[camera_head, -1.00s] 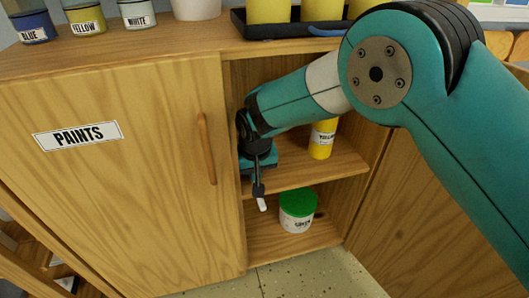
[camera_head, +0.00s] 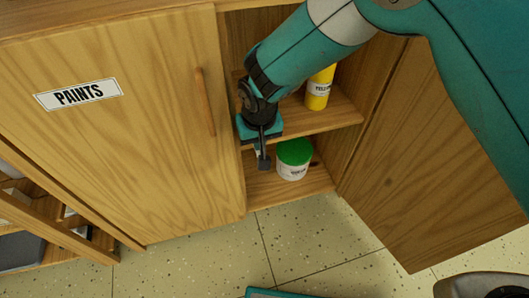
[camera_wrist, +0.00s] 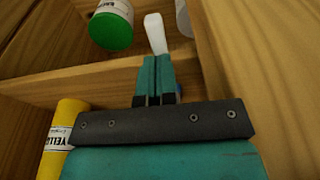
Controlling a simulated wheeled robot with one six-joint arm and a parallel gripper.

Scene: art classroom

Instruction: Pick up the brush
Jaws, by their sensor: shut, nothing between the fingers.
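I cannot make out a brush in either view. My gripper (camera_head: 262,160) is inside the open right half of the wooden cabinet (camera_head: 130,150), low in front of its shelves. In the wrist view its teal fingers (camera_wrist: 156,75) are together. A pale, narrow piece (camera_wrist: 155,34) shows at their tips; I cannot tell whether it is part of the fingers. A small blue bit (camera_wrist: 178,90) beside the fingers is too small to identify.
A yellow paint bottle (camera_head: 319,90) stands on the middle shelf. A green-lidded jar (camera_head: 294,160) stands on the bottom shelf, close right of my gripper. The left door (camera_head: 120,160) is shut; the right door (camera_head: 430,150) stands open. Speckled floor (camera_head: 310,240) is clear in front.

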